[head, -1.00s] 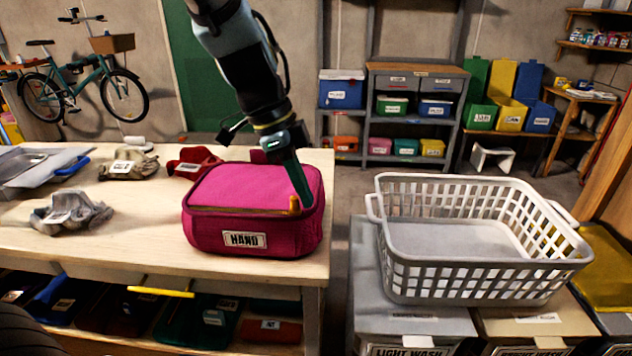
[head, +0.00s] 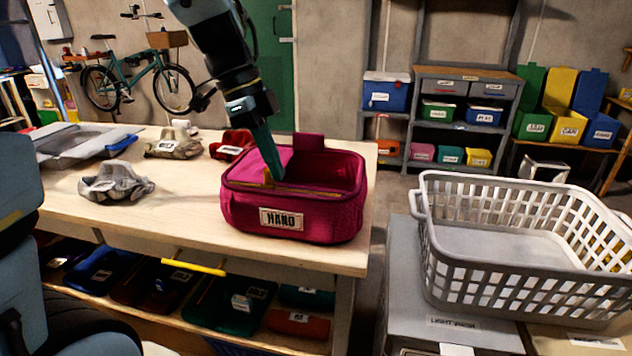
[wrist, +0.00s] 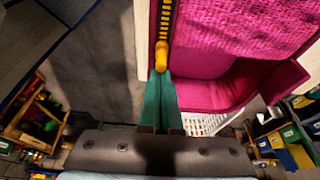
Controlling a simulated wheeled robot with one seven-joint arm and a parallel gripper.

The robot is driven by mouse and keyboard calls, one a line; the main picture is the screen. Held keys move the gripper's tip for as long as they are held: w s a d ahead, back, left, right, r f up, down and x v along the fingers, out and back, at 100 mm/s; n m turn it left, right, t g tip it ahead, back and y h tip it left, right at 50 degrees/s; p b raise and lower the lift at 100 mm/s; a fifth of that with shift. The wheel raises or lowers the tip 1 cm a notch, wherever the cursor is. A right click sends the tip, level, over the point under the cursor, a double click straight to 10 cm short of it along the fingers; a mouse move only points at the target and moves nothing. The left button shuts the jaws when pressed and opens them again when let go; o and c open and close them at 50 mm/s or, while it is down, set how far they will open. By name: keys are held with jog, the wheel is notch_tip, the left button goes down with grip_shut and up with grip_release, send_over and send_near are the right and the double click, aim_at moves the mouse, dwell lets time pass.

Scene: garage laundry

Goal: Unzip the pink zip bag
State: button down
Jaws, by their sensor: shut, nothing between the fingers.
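The pink zip bag (head: 345,215) stands upright on the wooden table, with a "HAND" label on its front. Its top is open on the right side, showing the hollow inside, while pink lid fabric (wrist: 235,35) still covers the left part. The yellow-orange zip pull (head: 268,178) is on the front rim, left of the bag's middle; it also shows in the wrist view (wrist: 161,55). My gripper (head: 278,177) points down at the pull from above. Its green fingers (wrist: 160,75) are closed together, with their tips against or just beside the pull and nothing between them.
Grey cloth (head: 115,184), beige cloth (head: 172,149) and red cloth (head: 231,145) items lie left of the bag on the table (head: 180,215). A white laundry basket (head: 480,265) stands on bins to the right, across a gap. Shelves stand behind.

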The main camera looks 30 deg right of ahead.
jog(key=w+a, duration=0.2)
jog(key=a, duration=0.1)
jog(key=w+a+b, duration=0.1)
jog(key=w+a, duration=0.1)
jog(key=shift+w+a, duration=0.4)
